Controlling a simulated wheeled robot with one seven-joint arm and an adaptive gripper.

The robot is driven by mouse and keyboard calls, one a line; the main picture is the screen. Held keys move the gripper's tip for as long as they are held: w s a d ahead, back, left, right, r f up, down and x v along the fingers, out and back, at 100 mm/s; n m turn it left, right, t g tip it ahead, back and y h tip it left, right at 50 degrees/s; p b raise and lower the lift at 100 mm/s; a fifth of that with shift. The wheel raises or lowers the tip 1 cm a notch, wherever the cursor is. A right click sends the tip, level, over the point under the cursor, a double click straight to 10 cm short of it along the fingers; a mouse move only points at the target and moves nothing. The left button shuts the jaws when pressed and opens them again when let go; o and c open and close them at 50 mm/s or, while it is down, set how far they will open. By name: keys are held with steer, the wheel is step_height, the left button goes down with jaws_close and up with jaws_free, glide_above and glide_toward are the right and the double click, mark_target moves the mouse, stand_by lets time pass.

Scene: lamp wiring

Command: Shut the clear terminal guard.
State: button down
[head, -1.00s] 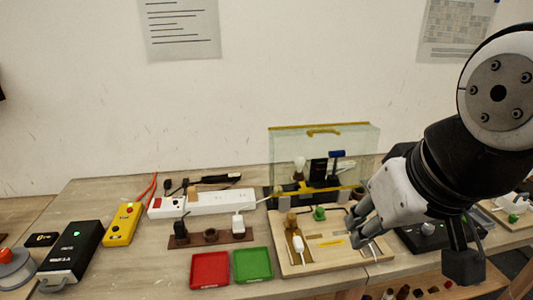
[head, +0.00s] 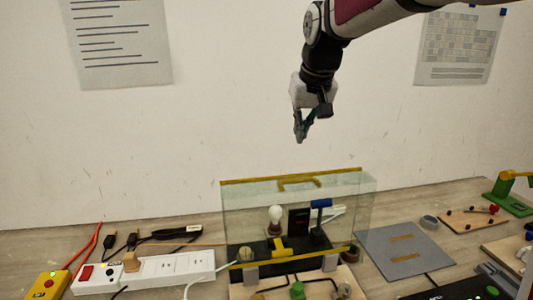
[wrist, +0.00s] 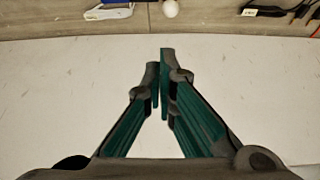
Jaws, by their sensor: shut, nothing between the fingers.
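The clear terminal guard (head: 238,212) stands upright on the bench in the head view, with a yellow top edge, a yellow handle (head: 300,184) and a yellow bar (head: 290,258) along its bottom. A white bulb (head: 276,214) and a blue-topped lever (head: 321,204) show through it. My gripper (head: 299,139) hangs in the air above the guard, fingers pointing down, apart from it. It is shut and empty. In the wrist view my gripper (wrist: 160,58) shows its fingertips close together in front of the pale wall; the guard cannot be made out there.
A white power strip (head: 150,272) and a yellow box (head: 47,286) lie left of the guard. A grey mat (head: 404,255) lies to its right, with a wooden board (head: 472,219) beyond. The wall (head: 215,100) is behind the bench. The air around my gripper is clear.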

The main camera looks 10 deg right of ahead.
steer(key=x, duration=1)
steer(key=s+p, duration=0.1)
steer(key=s, duration=0.1)
steer(key=s+p, duration=0.1)
steer(key=s, duration=0.1)
steer(key=shift+f, duration=0.2)
steer(key=shift+s+a, duration=0.1)
